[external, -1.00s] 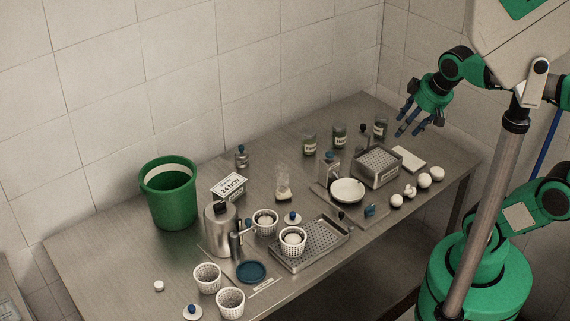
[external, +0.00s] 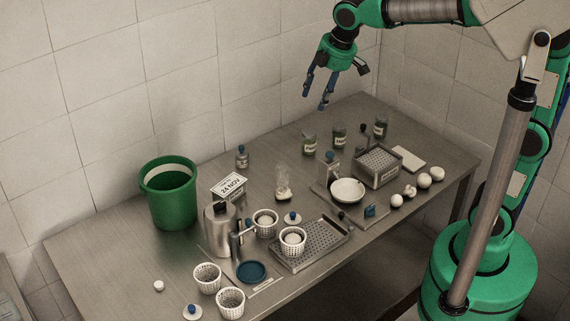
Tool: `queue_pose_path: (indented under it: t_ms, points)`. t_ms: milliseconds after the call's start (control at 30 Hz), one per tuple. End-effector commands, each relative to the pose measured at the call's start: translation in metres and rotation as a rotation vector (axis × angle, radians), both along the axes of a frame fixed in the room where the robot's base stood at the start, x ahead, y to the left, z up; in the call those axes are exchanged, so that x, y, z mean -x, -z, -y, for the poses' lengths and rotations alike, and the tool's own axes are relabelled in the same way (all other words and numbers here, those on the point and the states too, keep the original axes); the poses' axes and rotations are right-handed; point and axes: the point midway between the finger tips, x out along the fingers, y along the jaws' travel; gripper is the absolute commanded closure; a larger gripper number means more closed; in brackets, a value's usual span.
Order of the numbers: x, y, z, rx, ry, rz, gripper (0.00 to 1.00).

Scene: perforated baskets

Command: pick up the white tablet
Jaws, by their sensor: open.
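A small white round piece (external: 158,286), shaped like a tablet, lies alone on the metal table near its front left edge. A flat white rectangular slab (external: 408,159) lies at the far right of the table; I cannot tell for sure which of the two is the white tablet. My gripper (external: 315,100) is open and empty, fingers pointing down, high above the back of the table. It is far from the round piece and to the left of the slab.
A green bucket (external: 170,206), a steel jug (external: 219,232), white perforated baskets (external: 230,301) and a perforated tray (external: 316,246) stand on the left and middle. Jars (external: 339,136), a metal box (external: 376,167) and white balls (external: 424,181) fill the right. The front left table is mostly bare.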

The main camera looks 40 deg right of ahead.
Motion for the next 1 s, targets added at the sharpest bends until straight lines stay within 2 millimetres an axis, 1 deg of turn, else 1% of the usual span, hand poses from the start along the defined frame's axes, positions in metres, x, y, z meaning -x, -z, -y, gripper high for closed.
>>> queue_pose_path:
  t_ms: [33, 200, 367, 500, 667, 700, 767, 1000]
  points:
    - [-0.009, -0.001, -0.014, 0.012, -0.044, -0.006, 0.55]
    - [-0.036, 0.002, -0.056, 0.051, -0.202, -0.017, 0.55]
    - [-0.059, 0.009, -0.098, 0.087, -0.352, -0.028, 0.55]
    - [-0.076, 0.018, -0.137, 0.117, -0.483, -0.035, 0.55]
    - [-0.091, 0.032, -0.183, 0.150, -0.632, -0.044, 0.55]
    - [-0.095, 0.036, -0.195, 0.158, -0.670, -0.046, 0.55]
    - [-0.099, 0.043, -0.212, 0.170, -0.726, -0.050, 0.55]
    - [-0.110, 0.073, -0.284, 0.213, -0.952, -0.060, 0.55]
